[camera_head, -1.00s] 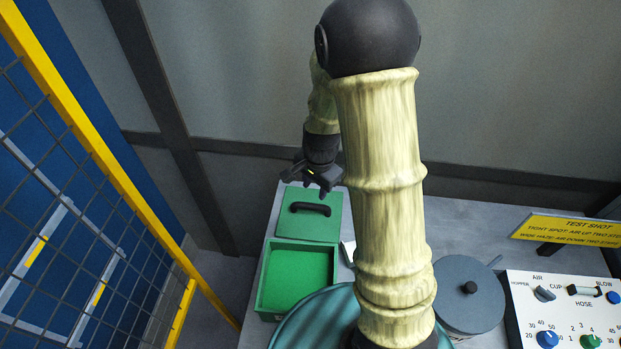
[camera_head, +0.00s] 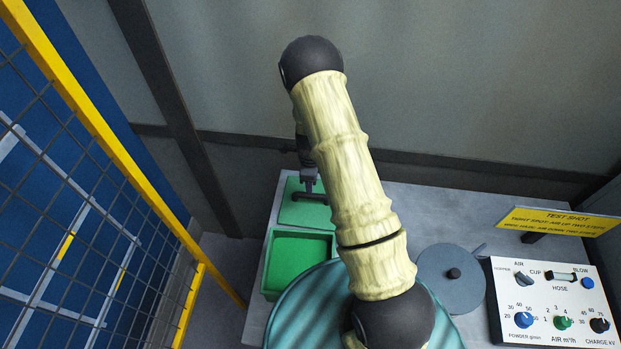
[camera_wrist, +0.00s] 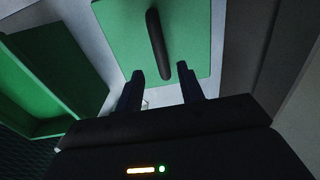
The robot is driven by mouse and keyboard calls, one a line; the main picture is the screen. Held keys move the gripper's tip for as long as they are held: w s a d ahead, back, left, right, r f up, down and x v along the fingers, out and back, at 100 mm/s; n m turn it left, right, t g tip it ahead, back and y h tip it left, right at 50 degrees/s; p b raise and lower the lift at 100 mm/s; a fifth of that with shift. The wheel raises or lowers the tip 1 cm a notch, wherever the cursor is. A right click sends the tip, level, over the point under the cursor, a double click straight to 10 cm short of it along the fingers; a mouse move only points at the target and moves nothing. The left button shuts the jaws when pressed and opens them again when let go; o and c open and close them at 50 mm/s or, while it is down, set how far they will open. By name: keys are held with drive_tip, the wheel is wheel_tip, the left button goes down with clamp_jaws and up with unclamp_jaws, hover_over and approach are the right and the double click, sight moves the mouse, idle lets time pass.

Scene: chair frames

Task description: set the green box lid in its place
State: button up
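The green box lid (camera_head: 293,211) lies flat on the table behind the open green box, with a dark bar handle (camera_head: 313,197) on top. The lid also shows in the wrist view (camera_wrist: 190,40), with its handle (camera_wrist: 157,44) running lengthwise ahead of my fingers. The green box (camera_head: 271,262) is open at the top and looks empty; its wall shows at the left in the wrist view (camera_wrist: 62,125). My gripper (camera_wrist: 160,80) is open and empty, its two fingers apart with the handle's near end roughly between and beyond them. Contact with the handle cannot be told.
A teal round rim (camera_head: 300,315) stands right in front of the box. A grey round lid (camera_head: 452,278), a control panel (camera_head: 548,300) and a yellow sign (camera_head: 560,222) are on the right. A yellow mesh fence (camera_head: 120,150) stands at the left, a wall behind.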

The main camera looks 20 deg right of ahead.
drive_tip(key=b, duration=0.5)
hover_over(300, 208)
drive_tip(key=w+d, duration=0.2)
drive_tip(key=d, duration=0.2)
wheel_tip(300, 208, down, 8)
drive_tip(key=shift+s+d+r, duration=0.1)
drive_tip(key=shift+s+r, duration=0.05)
drive_tip(key=shift+r, duration=0.1)
drive_tip(key=shift+r+p, duration=0.25)
drive_tip(key=shift+p, duration=0.05)
clamp_jaws()
